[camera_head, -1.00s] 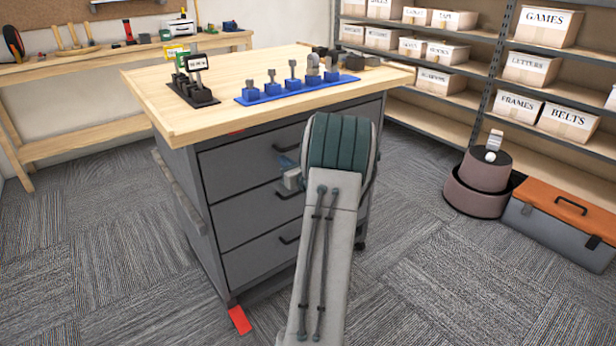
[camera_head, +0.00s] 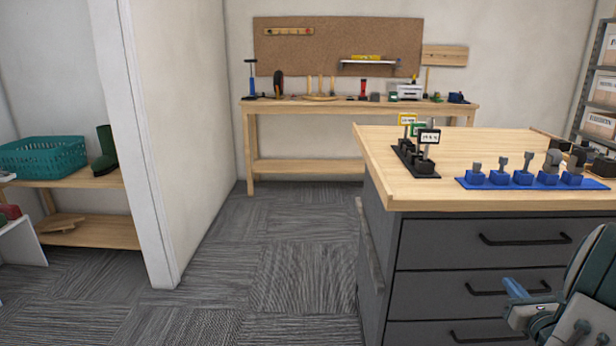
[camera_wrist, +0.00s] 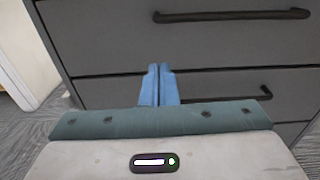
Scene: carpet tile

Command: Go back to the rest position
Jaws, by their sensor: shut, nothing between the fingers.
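My gripper (camera_wrist: 159,85) shows in the wrist view with its two blue fingers together and nothing between them. It points at the dark grey drawer front of the workbench (camera_wrist: 225,60). In the head view my gripper (camera_head: 515,290) is at the lower right, in front of the drawers and below the wooden top. Part of my arm hides the lower right of the drawers there.
The wooden-topped drawer bench (camera_head: 420,183) stands close on the right, bearing a blue tool rack (camera_head: 535,184) and a black sign rack (camera_head: 412,163). A wall end (camera_head: 150,150) stands at left. Carpet (camera_head: 270,260) between them is clear. A long workbench (camera_head: 300,103) is behind.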

